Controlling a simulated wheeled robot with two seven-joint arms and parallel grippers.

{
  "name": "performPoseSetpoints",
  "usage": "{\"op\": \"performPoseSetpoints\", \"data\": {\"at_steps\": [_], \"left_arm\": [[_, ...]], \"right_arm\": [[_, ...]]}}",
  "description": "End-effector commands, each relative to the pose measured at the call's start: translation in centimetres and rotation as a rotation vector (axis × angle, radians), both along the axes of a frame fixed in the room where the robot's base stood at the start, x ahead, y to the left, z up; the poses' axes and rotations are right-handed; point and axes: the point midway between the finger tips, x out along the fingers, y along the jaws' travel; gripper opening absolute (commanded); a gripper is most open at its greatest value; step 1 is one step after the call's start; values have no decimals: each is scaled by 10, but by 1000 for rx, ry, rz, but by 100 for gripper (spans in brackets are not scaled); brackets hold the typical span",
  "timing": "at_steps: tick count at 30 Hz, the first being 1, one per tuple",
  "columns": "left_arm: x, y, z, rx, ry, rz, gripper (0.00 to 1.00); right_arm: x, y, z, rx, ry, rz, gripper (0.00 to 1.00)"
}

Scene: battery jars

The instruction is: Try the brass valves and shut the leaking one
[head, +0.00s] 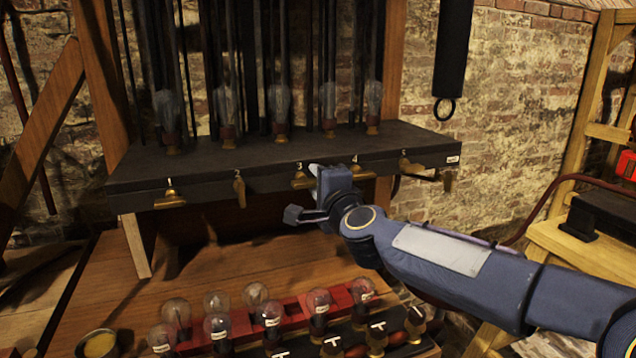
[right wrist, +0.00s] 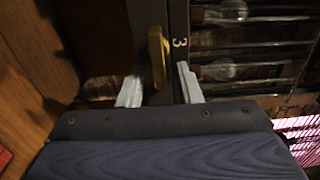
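Brass valves line the front edge of a dark shelf (head: 240,150). Valve 1 (head: 170,199) has its handle lying along the edge. Valve 2 (head: 239,190) has its handle hanging down. Valve 3 (head: 300,181) lies along the edge; valve 4 (head: 363,173) is partly behind my gripper, and valve 5 (head: 411,167) is farther right. My right gripper (head: 318,190) is at valve 3. In the right wrist view, its open fingers (right wrist: 160,88) stand either side of the valve 3 handle (right wrist: 158,57), with gaps showing. My left gripper is out of view. I see no clear leak.
Glass tubes and bulbs (head: 281,100) stand on the shelf. Below, several labelled glass bulbs (head: 270,312) stand in a red rack, near a small bowl (head: 97,344) of yellow material. A black cylinder with a ring (head: 452,60) hangs at the right. A brick wall closes the back.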

Motion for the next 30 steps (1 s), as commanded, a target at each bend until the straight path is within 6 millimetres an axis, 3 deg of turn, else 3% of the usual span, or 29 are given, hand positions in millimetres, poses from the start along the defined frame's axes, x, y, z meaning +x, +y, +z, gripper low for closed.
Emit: {"op": "performPoseSetpoints", "data": {"at_steps": [5, 18, 30], "left_arm": [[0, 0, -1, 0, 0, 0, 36], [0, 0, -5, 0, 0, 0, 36], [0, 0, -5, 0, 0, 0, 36]], "right_arm": [[-9, -3, 1, 0, -2, 0, 32], [-70, -23, 0, 1, -1, -1, 32], [-75, -25, 0, -5, -1, 2, 32]]}}
